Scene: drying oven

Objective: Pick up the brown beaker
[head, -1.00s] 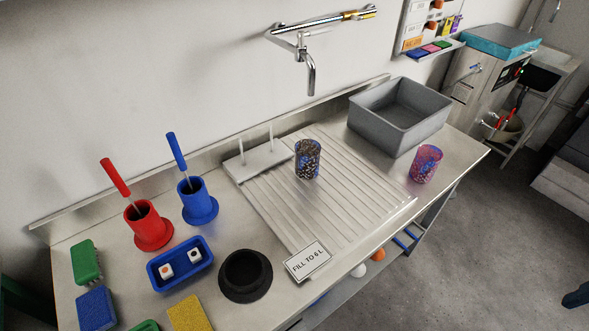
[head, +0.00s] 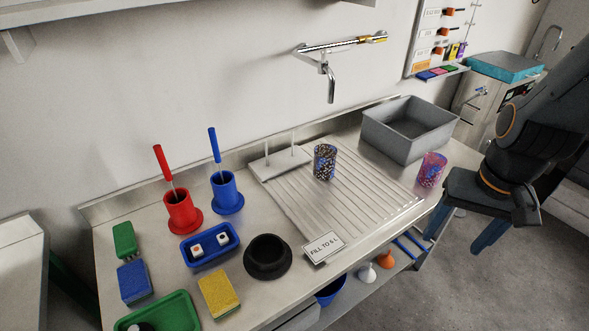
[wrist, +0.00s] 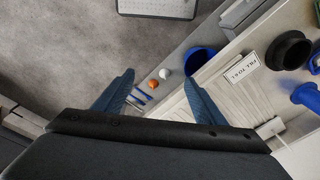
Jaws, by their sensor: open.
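The brown beaker (head: 325,162) is a dark speckled cup with blue patches. It stands upright on the ribbed draining area of the steel counter (head: 350,200). A pink-purple speckled beaker (head: 431,170) stands to its right near the counter's front edge. My gripper (head: 456,240) is at the right in the head view, in front of the counter, with its two blue fingers apart and nothing between them. In the wrist view my gripper (wrist: 158,82) is also open, over the floor and counter edge. Neither beaker can be made out in the wrist view.
A white peg rack (head: 280,163) stands behind and left of the brown beaker. A grey basin (head: 375,135) is at the back right. Red (head: 183,213) and blue (head: 227,194) holders with upright handles, a black ring (head: 267,258) and a sign (head: 323,247) stand to the left and front.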

